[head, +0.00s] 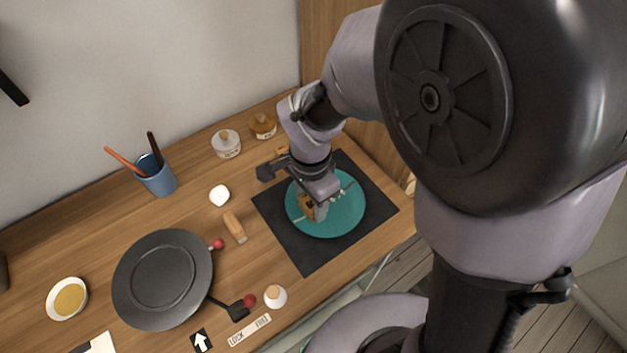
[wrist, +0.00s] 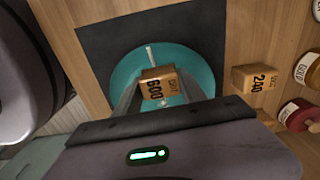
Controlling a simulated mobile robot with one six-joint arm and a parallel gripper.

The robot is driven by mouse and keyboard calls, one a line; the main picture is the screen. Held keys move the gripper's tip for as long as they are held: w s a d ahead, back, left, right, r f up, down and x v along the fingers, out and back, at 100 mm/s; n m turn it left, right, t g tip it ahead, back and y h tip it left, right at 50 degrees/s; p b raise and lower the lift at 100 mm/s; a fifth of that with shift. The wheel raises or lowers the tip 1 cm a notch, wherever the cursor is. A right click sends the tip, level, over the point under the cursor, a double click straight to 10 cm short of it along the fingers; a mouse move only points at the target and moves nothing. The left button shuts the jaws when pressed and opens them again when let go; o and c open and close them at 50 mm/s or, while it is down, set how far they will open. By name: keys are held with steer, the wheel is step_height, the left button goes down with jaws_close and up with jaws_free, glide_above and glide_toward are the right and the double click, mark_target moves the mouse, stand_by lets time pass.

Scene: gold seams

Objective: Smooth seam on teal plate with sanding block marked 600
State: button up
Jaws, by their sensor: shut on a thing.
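The teal plate (head: 342,218) lies on a black mat (head: 302,256) at the right of the bench. In the wrist view, the plate (wrist: 122,72) carries a pale, light seam line (wrist: 150,54) that runs up to the sanding block marked 600 (wrist: 158,85). My gripper (wrist: 155,96) is shut on this tan block and holds it over the plate's middle. In the head view, my gripper (head: 313,208) is over the left half of the plate. I cannot tell whether the block touches the plate. The block and jaws hide part of the seam.
A block marked 240 (wrist: 254,79) stands right of the mat in the wrist view, near a gold-labelled jar (wrist: 308,68) and a red-topped item (wrist: 298,113). In the head view, a dark round plate (head: 163,276), a blue cup (head: 156,177) and a yellow-filled bowl (head: 67,298) stand left.

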steer(key=shift+r+p, duration=0.55)
steer(key=shift+r, duration=0.2)
step_height(320, 180, up, 5)
steer(key=p, duration=0.3)
steer(key=shift+f+p, duration=0.1)
steer(key=shift+p, duration=0.3)
steer(key=shift+f, duration=0.15)
